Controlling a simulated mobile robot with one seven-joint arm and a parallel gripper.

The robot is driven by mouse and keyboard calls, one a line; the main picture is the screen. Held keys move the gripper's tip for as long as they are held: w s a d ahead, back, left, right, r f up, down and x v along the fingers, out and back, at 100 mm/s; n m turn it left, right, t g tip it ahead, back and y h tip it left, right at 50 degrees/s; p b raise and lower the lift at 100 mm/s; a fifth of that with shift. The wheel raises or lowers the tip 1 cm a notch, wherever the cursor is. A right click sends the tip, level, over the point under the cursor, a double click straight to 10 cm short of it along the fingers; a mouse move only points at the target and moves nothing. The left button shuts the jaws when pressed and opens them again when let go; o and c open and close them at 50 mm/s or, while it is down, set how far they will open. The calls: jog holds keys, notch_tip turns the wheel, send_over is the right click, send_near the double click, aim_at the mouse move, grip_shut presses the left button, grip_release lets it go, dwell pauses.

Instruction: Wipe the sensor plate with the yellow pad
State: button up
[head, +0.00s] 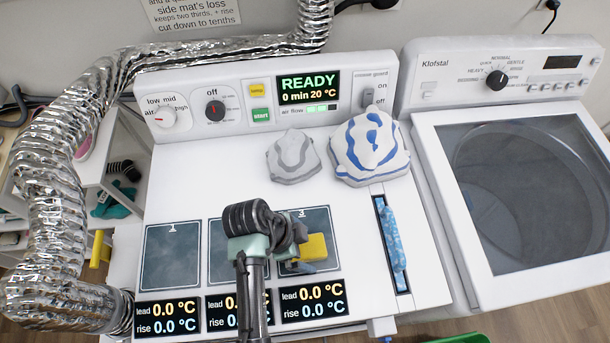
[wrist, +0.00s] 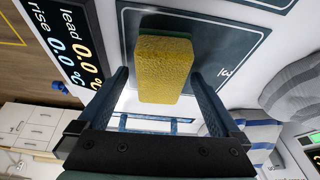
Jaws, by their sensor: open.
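The yellow pad (head: 314,246) is a block with a green underside. It is on or just above the sensor plate marked 3 (head: 318,219), a dark square set in the white machine top. In the wrist view the pad (wrist: 165,72) stands out ahead of my gripper (wrist: 161,76), between the lines of its two blue fingers. The fingers are apart, with a visible gap on each side of the pad. In the head view my gripper (head: 297,264) is beside the pad, partly hidden by my wrist. Plate 3 also shows in the wrist view (wrist: 228,48), around the pad.
Plate 1 (head: 172,255) is bare; the middle plate (head: 219,262) is partly behind my arm. Grey-striped (head: 293,158) and blue-striped (head: 369,150) cloth bundles lie behind the plates. A slot with blue fabric (head: 391,246) is at right. A silver duct (head: 50,190) curves along the left. The display (head: 308,87) reads READY.

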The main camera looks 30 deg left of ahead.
aim_at(305, 247)
jog(key=shift+f, duration=0.2)
jog(key=c, duration=1.3)
jog(key=shift+r, duration=0.1)
jog(key=shift+c, duration=0.2)
notch_tip(305, 247, up, 10)
jog(key=shift+f+b, duration=0.1)
jog(key=shift+b, duration=0.6)
jog(key=o, duration=0.7)
jog(key=shift+c, duration=0.2)
jog(key=c, duration=0.7)
